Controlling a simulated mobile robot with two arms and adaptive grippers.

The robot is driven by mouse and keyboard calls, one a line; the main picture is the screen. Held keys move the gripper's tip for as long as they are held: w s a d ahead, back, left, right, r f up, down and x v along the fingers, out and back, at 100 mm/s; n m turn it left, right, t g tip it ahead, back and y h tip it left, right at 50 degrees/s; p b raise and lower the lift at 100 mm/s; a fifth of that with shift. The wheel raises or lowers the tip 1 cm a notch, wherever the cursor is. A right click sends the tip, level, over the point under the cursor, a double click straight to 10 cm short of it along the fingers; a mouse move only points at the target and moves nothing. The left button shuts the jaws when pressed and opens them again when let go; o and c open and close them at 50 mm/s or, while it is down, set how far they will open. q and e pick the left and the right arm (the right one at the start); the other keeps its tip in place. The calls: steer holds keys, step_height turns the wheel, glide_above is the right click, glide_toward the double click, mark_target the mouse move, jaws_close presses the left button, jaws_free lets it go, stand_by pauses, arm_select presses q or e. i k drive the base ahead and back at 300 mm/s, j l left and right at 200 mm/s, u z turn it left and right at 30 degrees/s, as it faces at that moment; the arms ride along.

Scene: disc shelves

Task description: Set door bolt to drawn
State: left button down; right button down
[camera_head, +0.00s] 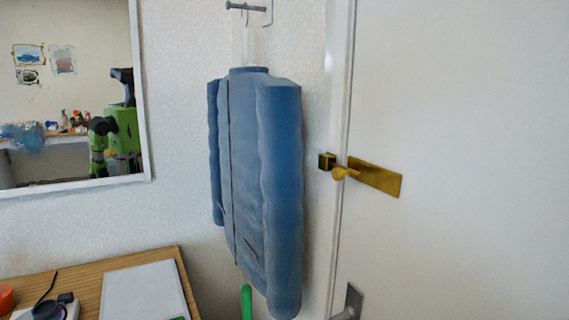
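The brass door bolt (376,178) is fixed across the left edge of the white door (465,120). Its rounded knob (342,173) is at the left end of the plate, close beside a small brass block (327,161) at the door frame. Whether the bar reaches into that block is too small to tell. Neither of my grippers is in the head view.
A blue jacket (245,150) hangs from a wall hook left of the door. A door handle (350,302) is below the bolt. A wooden table (160,258) with a white sheet (145,291) stands lower left, under a mirror (70,90). A green upright piece (247,302) shows at the bottom.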

mark_target(339, 172)
steer(key=k+j+z, duration=0.1)
steer(key=j, duration=0.3)
steer(key=k+j, duration=0.2)
steer(key=j, duration=0.2)
steer(key=k+j+z, duration=0.15)
steer(key=j, duration=0.25)
steer(key=k+j+z, duration=0.1)
steer(key=k+j, duration=0.15)
steer(key=j, duration=0.1)
